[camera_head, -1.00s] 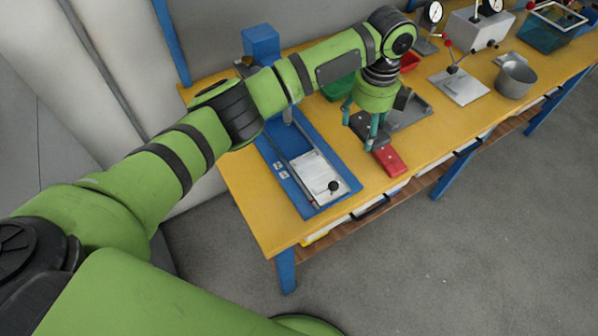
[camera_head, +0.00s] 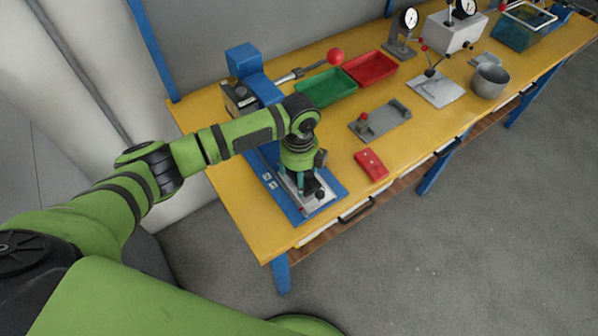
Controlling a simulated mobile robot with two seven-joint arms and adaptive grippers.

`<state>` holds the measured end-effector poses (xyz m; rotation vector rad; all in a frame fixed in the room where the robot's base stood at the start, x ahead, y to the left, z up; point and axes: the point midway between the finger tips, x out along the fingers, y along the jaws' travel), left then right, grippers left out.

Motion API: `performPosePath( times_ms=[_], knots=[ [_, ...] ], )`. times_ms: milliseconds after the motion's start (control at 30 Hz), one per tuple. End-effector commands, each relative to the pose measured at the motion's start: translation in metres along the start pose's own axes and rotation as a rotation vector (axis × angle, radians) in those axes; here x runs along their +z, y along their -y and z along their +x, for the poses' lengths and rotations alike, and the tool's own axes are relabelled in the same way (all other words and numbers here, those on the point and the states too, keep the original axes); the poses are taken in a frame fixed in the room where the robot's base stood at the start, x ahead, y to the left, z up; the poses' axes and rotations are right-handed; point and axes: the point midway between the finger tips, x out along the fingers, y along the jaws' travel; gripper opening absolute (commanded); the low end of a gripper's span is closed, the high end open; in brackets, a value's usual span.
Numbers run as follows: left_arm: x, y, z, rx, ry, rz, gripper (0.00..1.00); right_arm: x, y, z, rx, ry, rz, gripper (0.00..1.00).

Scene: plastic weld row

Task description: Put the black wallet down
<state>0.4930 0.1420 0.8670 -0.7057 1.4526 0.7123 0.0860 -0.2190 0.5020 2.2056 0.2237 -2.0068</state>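My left gripper (camera_head: 306,183) points down over the white plate of the blue press at the table's near left corner. A dark piece, which I take to be the black wallet (camera_head: 312,183), is between its teal fingers, just above or touching the plate; I cannot tell which. The fingers and arm hide part of it. My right gripper is not in view.
The blue press (camera_head: 333,187) has a lever with a red ball. A red wallet-like item (camera_head: 371,164) lies to the right, near a grey fixture (camera_head: 386,119). Green (camera_head: 327,88) and red (camera_head: 370,67) trays stand behind.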

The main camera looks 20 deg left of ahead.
Motion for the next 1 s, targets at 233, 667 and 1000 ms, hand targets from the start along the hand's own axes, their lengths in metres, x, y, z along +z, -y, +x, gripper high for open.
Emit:
performPosePath(
  times_ms=[233, 667, 1000],
  knots=[
    [0.0004, 0.0007, 0.0062, -0.002, 0.002, 0.001, 0.44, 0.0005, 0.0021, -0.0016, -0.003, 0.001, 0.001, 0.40],
    [0.0004, 0.0006, 0.0092, -0.001, 0.002, 0.001, 1.00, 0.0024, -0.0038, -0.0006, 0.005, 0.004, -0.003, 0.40],
    [0.0008, 0.0012, 0.0022, -0.004, 0.002, 0.000, 1.00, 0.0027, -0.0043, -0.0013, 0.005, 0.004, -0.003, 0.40]
  ],
)
